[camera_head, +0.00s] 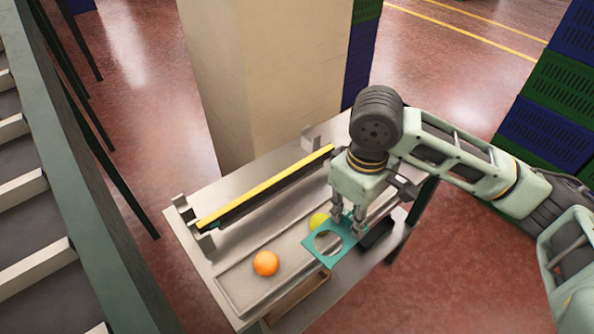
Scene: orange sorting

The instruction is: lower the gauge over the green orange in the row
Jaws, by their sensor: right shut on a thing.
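The gauge (313,243) is a flat teal plate with a round hole. My right gripper (347,224) is shut on its far right part and holds it above the front of the table. The green orange (318,221) is yellow-green and sits in the row just behind the plate in the picture, partly hidden by the plate and gripper. Through the hole I see pale table surface, not the green orange. An orange-coloured orange (266,263) lies to the left in the same row, apart from the gauge. My left gripper does not show.
The grey metal table (228,255) carries a yellow-topped black bar (268,187) between upright brackets at the back. A dark object (380,236) lies at the right front. A pale pillar (262,80) stands behind, and stacked crates (549,129) stand at the right.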

